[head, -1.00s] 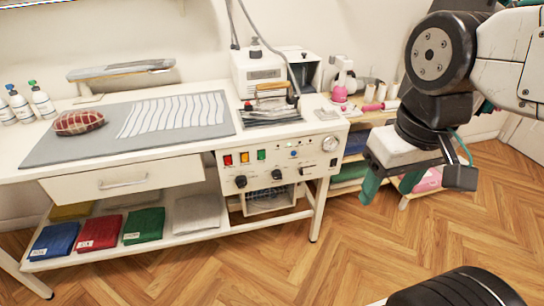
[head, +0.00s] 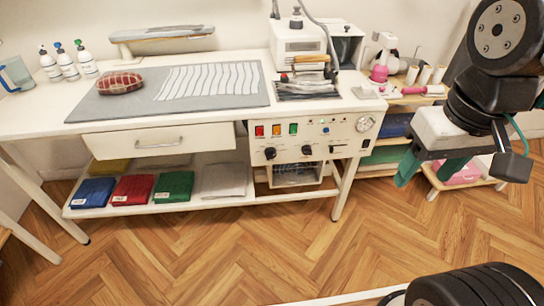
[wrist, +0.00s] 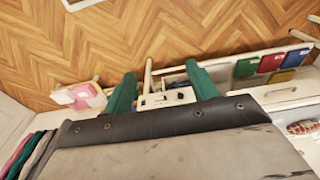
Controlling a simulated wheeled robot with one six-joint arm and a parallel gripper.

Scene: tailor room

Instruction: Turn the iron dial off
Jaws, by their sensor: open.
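The white control panel (head: 312,140) is under the right end of the ironing table. It carries two black dials, a left one (head: 270,153) and a right one (head: 307,150). I cannot read their labels or settings, or tell which is the iron's. The iron (head: 308,68), with a wooden handle, sits on a dark rest on the tabletop above the panel. My gripper (head: 428,176) hangs to the right of the panel, apart from it, with its green fingers spread and empty. The wrist view shows the open fingers (wrist: 160,82) too, with the panel small and far behind them.
Red, yellow and green buttons (head: 276,130) and a round gauge (head: 364,124) share the panel. The table's white leg (head: 346,190) stands below it. A low shelf with a pink folded cloth (head: 463,173) is behind my gripper. The wooden floor (head: 230,250) in front is clear.

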